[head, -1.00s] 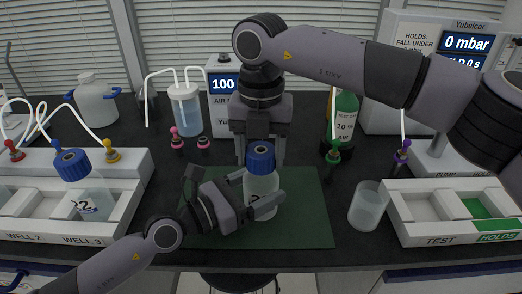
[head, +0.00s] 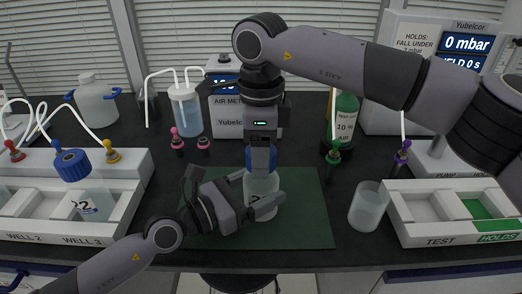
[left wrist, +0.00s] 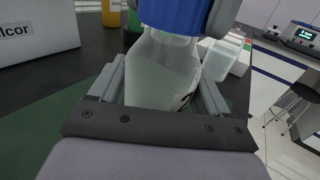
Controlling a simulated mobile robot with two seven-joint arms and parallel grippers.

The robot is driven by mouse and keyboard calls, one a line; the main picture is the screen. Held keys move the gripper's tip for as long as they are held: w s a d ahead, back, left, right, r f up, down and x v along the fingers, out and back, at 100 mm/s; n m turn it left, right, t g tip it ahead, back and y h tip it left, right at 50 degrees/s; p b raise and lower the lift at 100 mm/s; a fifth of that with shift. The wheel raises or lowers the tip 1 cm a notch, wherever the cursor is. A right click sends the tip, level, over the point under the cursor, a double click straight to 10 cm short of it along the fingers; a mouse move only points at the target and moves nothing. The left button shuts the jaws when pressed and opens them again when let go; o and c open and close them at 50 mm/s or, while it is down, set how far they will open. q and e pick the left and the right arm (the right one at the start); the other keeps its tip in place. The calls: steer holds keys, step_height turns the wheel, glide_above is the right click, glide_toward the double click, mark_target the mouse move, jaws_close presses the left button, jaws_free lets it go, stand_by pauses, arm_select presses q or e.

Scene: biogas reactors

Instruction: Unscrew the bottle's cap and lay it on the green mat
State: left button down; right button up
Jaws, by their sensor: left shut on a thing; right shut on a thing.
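The bottle (head: 261,190), clear with a dark number on it, stands upright over the green mat (head: 305,222). Its blue cap (left wrist: 172,14) is on top of the neck; in the head view the right gripper mostly covers it. My left gripper (head: 263,205) is shut around the bottle's body from the left, and its two fingers flank the bottle in the left wrist view (left wrist: 162,88). My right gripper (head: 261,160) points straight down and is shut on the cap. Whether the cap's thread is loose cannot be seen.
A clear beaker (head: 367,207) stands right of the mat. A white rack (head: 128,212) at left holds another blue-capped bottle (head: 95,204). A white TEST/HOLDS tray (head: 437,240) is at right. A tubed jar (head: 186,110) and an air meter stand behind. The mat's right part is bare.

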steer(key=n, duration=0.9)
steer(key=shift+n, duration=0.4)
steer(key=n, duration=0.4)
steer(key=shift+n, duration=0.3)
steer(key=n, duration=0.3)
steer(key=shift+n, duration=0.4)
steer(key=shift+r, duration=0.25)
steer(key=shift+r, duration=0.9)
steer(key=shift+r, duration=0.15)
